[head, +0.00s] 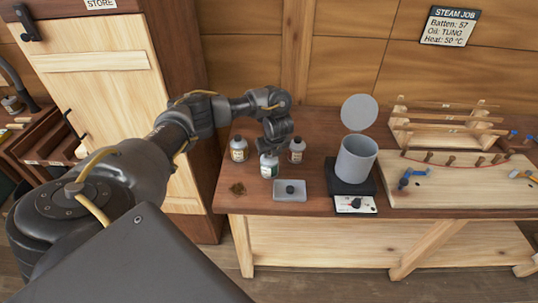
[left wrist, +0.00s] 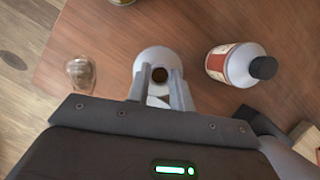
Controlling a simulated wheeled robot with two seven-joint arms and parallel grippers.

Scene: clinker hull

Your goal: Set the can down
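The can (head: 269,168), pale with a green label, is at the left part of the bench in the head view. In the left wrist view the can (left wrist: 158,64) shows from above, its top open with a brown inside. My left gripper (left wrist: 160,82) has a finger on each side of it and looks shut on it. The can looks upright; whether its base touches the bench I cannot tell. In the head view my left gripper (head: 272,148) is over the can and partly hides its top. My right gripper is in neither view.
In front are a grey tray (head: 279,196) with a dark round piece and a brown lump (head: 237,188). A grey pot (head: 356,160) with raised lid stands to the right.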

